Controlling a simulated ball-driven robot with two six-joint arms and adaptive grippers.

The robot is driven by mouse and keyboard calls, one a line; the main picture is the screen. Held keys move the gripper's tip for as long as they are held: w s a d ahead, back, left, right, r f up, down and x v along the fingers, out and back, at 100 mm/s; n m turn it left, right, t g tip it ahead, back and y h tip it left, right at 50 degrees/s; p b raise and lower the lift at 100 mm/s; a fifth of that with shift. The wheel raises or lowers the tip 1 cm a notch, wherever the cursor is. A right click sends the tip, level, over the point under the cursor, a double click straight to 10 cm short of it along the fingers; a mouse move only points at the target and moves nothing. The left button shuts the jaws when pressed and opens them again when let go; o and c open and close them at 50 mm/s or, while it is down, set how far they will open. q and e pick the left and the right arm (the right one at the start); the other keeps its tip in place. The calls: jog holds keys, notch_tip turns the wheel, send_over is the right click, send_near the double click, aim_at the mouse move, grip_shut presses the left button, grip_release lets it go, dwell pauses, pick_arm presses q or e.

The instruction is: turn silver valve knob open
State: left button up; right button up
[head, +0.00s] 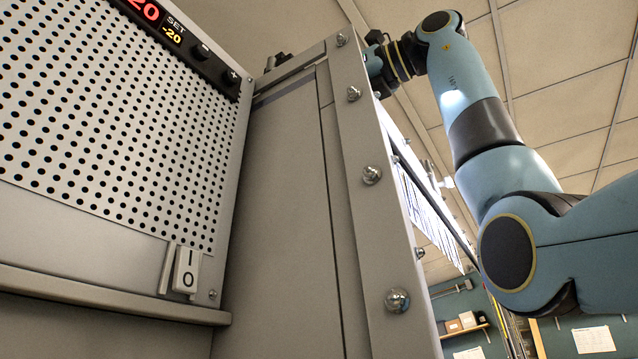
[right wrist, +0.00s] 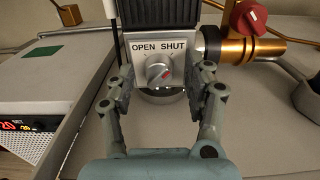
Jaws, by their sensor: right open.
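The silver valve knob (right wrist: 159,73) sits on a pale plate (right wrist: 143,47) marked OPEN on the left and SHUT on the right. My right gripper (right wrist: 161,82) is open, with one finger on each side of the plate and knob. Whether the fingers touch anything I cannot tell. In the head view my right arm reaches up past the cabinet corner; the knob is hidden there. My left gripper is not in view.
A red knob (right wrist: 249,17) on a brass pipe (right wrist: 278,47) is close on the right. A dark ribbed block (right wrist: 159,12) stands behind the plate. A perforated unit with a red display (head: 110,110) and a bolted cabinet edge (head: 375,210) fill the head view's left and middle.

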grip_shut()
jog(key=shift+n, duration=0.4)
jog(key=n+b, duration=0.1)
jog(key=n, duration=0.1)
jog(key=shift+n, duration=0.4)
jog(key=n+b, duration=0.1)
jog(key=n, duration=0.3)
jog(key=shift+n+b, duration=0.3)
jog(key=n, duration=0.4)
jog(key=shift+n, duration=0.3)
jog(key=n, duration=0.5)
jog(key=shift+b, duration=0.35)
grip_release()
